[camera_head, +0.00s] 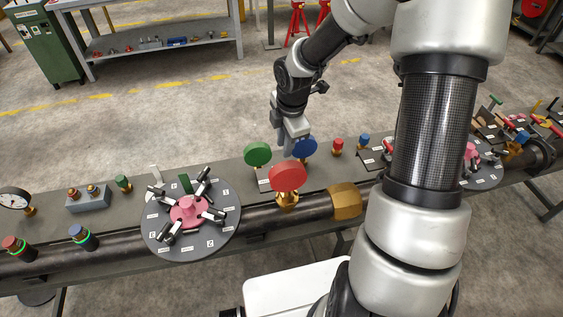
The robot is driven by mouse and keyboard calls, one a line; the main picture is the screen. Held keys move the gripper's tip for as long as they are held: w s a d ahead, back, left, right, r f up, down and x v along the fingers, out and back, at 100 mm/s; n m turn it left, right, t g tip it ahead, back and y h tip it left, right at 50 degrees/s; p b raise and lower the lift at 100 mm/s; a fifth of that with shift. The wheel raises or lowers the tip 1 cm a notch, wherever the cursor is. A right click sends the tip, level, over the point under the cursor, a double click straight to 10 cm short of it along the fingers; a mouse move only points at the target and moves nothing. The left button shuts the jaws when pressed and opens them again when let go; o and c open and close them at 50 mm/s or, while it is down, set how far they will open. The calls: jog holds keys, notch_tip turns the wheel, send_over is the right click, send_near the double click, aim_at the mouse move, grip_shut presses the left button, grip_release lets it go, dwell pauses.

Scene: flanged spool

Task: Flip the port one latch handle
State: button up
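A round grey flange disc (216,240) stands at the left middle on the bench. It has a pink hub (187,211) and several black-and-white latch handles (203,183) around it, with small white labels too small to read for certain. A second disc (490,180) with a pink centre and red handles is at the right, partly behind my arm. I cannot tell which handle is port one. My gripper (291,148) points down behind the red round knob, beside the blue one, apart from both discs. Its fingertips are too small and partly covered to judge.
A red knob (287,176) on a brass valve, a green knob (257,154) and a blue knob (305,147) stand between the discs. A black pipe with a brass nut (345,201) runs along the bench front. A gauge (14,200) is at far left.

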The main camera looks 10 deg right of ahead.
jog(key=f, duration=0.3)
jog(key=w+f, duration=0.1)
jog(key=f, duration=0.2)
jog(key=w+f+b, duration=0.1)
jog(key=f, duration=0.2)
jog(key=shift+a+f, duration=0.15)
jog(key=shift+f, duration=0.1)
jog(key=shift+c, duration=0.5)
grip_shut()
